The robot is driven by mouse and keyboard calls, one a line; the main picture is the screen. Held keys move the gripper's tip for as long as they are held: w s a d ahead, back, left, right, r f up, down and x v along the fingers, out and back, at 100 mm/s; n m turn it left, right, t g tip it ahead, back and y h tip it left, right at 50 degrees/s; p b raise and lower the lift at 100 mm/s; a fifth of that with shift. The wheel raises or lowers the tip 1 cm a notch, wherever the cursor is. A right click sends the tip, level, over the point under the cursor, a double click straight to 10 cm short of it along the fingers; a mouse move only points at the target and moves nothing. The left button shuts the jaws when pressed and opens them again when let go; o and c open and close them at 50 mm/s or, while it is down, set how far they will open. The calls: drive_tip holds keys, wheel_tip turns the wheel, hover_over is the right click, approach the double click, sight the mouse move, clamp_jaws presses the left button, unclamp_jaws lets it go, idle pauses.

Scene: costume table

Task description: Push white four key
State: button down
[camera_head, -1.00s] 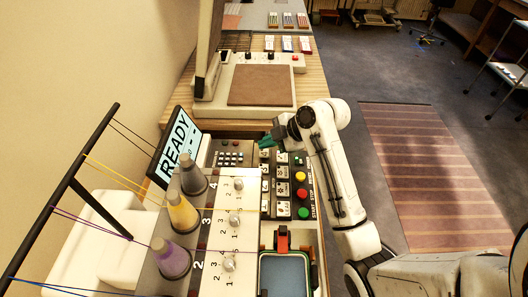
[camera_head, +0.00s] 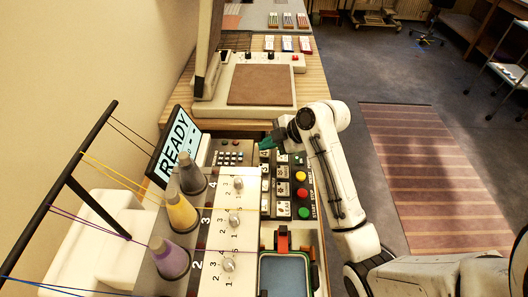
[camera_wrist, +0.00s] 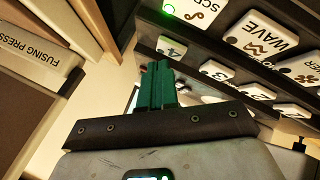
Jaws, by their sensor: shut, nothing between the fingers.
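In the wrist view, a pale key (camera_wrist: 172,48) with a green mark that looks like a 4 sits in the dark key panel, just beyond my fingertips. My gripper (camera_wrist: 157,68) has its green fingers shut together and empty, pointing toward that key; I cannot tell whether they touch it. In the head view, my gripper (camera_head: 266,143) is over the far end of the key panel (camera_head: 266,206). The four key cannot be made out there, as the gripper and arm cover that end.
White pattern keys, one marked WAVE (camera_wrist: 262,38), are beside the four key. Red (camera_head: 302,193), yellow (camera_head: 300,176) and green (camera_head: 303,212) buttons lie nearer on the panel. A screen (camera_head: 178,141) reads READY. A label (camera_wrist: 40,57) reads FUSING PRESS.

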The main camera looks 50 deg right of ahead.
sight(267, 153)
drive_tip(key=shift+f+b, duration=0.35)
drive_tip(key=shift+f, duration=0.1)
idle(0.5)
drive_tip(key=shift+r, duration=0.1)
drive_tip(key=shift+r+p, duration=0.75)
drive_tip(key=shift+r, duration=0.05)
wheel_tip(267, 153, up, 6)
drive_tip(key=p, duration=0.4)
drive_tip(key=shift+p, duration=0.3)
